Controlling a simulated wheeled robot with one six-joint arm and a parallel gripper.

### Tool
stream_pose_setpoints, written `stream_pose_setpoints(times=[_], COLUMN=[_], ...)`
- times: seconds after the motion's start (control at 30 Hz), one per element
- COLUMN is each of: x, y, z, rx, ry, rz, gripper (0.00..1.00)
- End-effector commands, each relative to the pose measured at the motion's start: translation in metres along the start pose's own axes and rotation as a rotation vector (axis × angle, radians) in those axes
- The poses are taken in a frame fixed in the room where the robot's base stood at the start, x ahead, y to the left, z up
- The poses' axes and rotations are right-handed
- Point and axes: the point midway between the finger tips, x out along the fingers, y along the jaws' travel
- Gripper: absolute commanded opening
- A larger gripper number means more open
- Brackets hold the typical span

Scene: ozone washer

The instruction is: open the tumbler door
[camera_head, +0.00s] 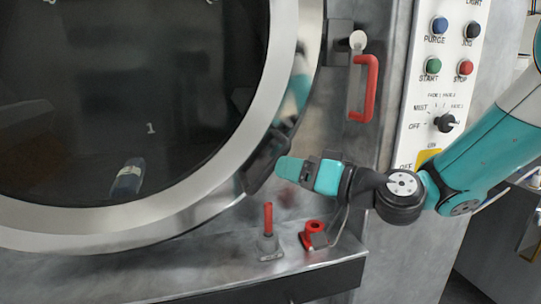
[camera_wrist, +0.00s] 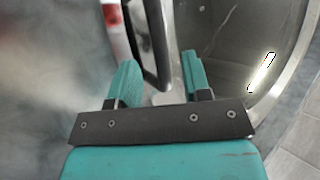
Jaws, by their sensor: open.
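The tumbler door (camera_head: 258,120) is a large round dark window in a broad metal ring, filling the left of the head view. It looks closed against the machine front. A dark handle (camera_head: 266,162) sits on the ring's lower right. My gripper (camera_head: 284,168) is right beside this handle. In the wrist view my gripper (camera_wrist: 158,72) is open, its two teal fingers apart. The dark handle bar (camera_wrist: 150,40) shows between the fingertips in that picture. I cannot tell whether the fingers touch it or how deep it sits between them.
A red latch handle (camera_head: 371,88) is right of the door, above my gripper. A red lever (camera_head: 268,218) and a red ring-shaped part (camera_head: 314,228) stand on the ledge below my gripper. A control panel (camera_head: 408,110) with several buttons is behind my arm.

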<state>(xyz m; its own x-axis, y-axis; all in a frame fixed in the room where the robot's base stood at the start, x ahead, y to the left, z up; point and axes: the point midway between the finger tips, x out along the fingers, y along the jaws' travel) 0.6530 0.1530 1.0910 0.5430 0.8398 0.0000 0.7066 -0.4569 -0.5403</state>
Motion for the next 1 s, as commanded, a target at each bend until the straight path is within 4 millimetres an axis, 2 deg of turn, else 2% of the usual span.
stream_pose_setpoints(times=[0.1, 0.3, 0.67, 0.8, 0.87, 1.0], x=[0.023, 0.044, 0.048, 0.048, 0.048, 0.050], y=[-0.003, -0.001, 0.001, 0.000, 0.000, -0.001], z=[-0.002, -0.001, 0.000, 0.000, 0.000, 0.001], rx=[0.001, 0.000, 0.001, 0.001, 0.001, 0.000], ry=[-0.001, 0.000, 0.001, 0.001, 0.001, 0.000], rz=[-0.004, 0.000, 0.001, 0.001, 0.001, 0.000], gripper=[0.44, 0.44, 0.44, 0.12, 0.00, 0.00])
